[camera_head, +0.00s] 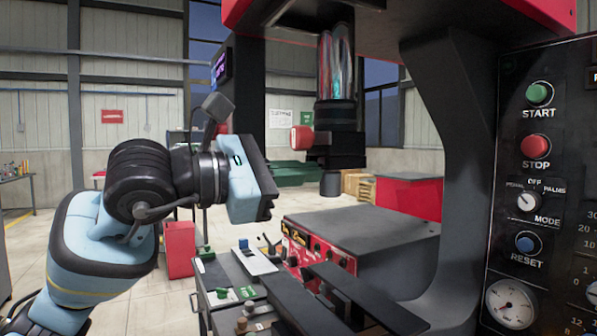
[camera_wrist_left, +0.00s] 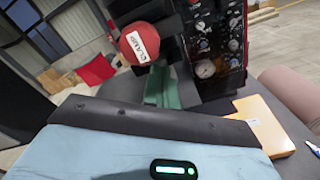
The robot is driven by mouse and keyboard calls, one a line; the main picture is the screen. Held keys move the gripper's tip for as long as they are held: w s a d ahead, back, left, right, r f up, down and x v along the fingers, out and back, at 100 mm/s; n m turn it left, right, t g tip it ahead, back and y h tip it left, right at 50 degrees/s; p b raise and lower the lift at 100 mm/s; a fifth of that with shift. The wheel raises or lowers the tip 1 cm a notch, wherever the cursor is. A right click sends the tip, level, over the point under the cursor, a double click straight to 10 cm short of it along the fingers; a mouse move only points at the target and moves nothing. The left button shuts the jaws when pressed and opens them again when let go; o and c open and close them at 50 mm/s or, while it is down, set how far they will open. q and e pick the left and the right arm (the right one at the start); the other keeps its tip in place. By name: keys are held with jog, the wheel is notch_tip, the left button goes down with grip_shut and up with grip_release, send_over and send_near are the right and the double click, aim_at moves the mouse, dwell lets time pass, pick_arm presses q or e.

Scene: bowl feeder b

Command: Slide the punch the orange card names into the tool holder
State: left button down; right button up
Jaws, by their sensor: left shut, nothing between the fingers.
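My left gripper (camera_head: 268,190) is raised in the middle of the head view, shut and empty. It is left of and below the black tool holder (camera_head: 337,150), apart from it in the picture. The holder hangs under the red press and has a red knob (camera_head: 302,138) at its left side. In the left wrist view the knob (camera_wrist_left: 140,42) reads CLAMP. An orange flat piece (camera_wrist_left: 262,125) with a small white label lies at the right; I cannot tell whether it is the card. Small tools with green (camera_head: 222,293) and blue (camera_head: 243,243) tops stand on the cart; which are punches is unclear.
The grey cart (camera_head: 215,275) stands below my left gripper, with a white sheet on it. A red box with a grey top (camera_head: 365,232) and dark bars lie right of it. The control panel (camera_head: 540,200) fills the right side. Open floor lies at the left.

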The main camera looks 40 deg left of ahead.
pick_arm(q)
jog(key=shift+w+d, duration=0.1)
jog(key=shift+w, duration=0.2)
jog(key=b+v, duration=0.1)
jog(key=v, duration=0.2)
dwell(0.5)
jog(key=b+v, duration=0.3)
jog(key=v, duration=0.4)
jog(key=shift+s, duration=0.4)
dwell(0.8)
